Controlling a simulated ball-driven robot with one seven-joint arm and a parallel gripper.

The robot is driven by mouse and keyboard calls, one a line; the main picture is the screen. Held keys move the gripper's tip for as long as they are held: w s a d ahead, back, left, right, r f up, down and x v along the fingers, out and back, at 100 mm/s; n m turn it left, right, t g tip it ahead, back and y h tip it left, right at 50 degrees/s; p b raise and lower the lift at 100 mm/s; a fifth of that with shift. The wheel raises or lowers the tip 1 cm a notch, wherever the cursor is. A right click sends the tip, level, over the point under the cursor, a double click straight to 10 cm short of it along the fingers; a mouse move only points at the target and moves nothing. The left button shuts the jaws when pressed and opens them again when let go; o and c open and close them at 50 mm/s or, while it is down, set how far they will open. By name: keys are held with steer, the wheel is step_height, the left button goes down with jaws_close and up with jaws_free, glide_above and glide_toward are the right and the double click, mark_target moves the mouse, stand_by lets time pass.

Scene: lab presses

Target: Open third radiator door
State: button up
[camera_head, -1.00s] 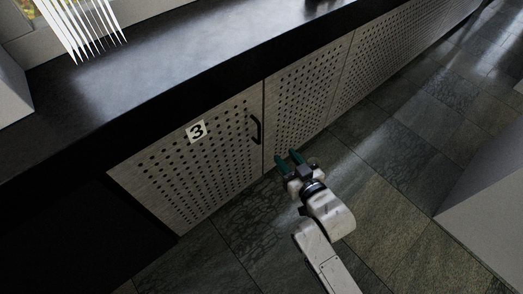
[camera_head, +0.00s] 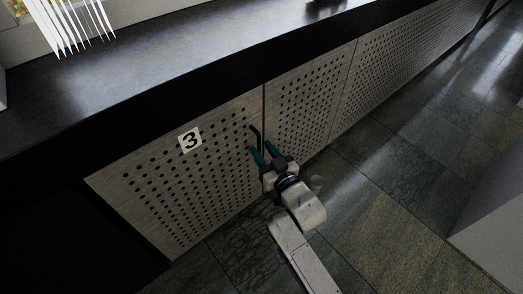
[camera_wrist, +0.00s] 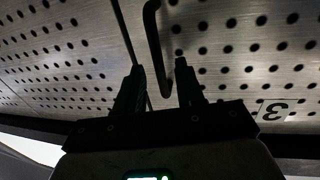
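The third radiator door (camera_head: 215,185) is a pale perforated panel with a "3" label (camera_head: 190,140); it is shut, flush with its neighbour. Its black bar handle (camera_head: 256,134) is near the right edge, its lower part hidden by my fingers. My gripper (camera_head: 264,152) is at the handle with its green-tipped fingers apart. In the wrist view, the handle (camera_wrist: 154,40) hangs between the two fingers of my gripper (camera_wrist: 158,68), with gaps beside it. The label shows upside down there (camera_wrist: 274,109). I cannot tell whether a finger touches the handle.
A dark countertop (camera_head: 160,75) overhangs the doors. Further perforated panels (camera_head: 310,95) continue to the right. A dark recess (camera_head: 60,220) lies left of the door. The tiled floor (camera_head: 390,170) is clear in front, with a pale block (camera_head: 495,205) at the right.

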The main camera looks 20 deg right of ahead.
steer(key=shift+w, duration=0.65)
steer(key=shift+c, duration=0.4)
jaws_close()
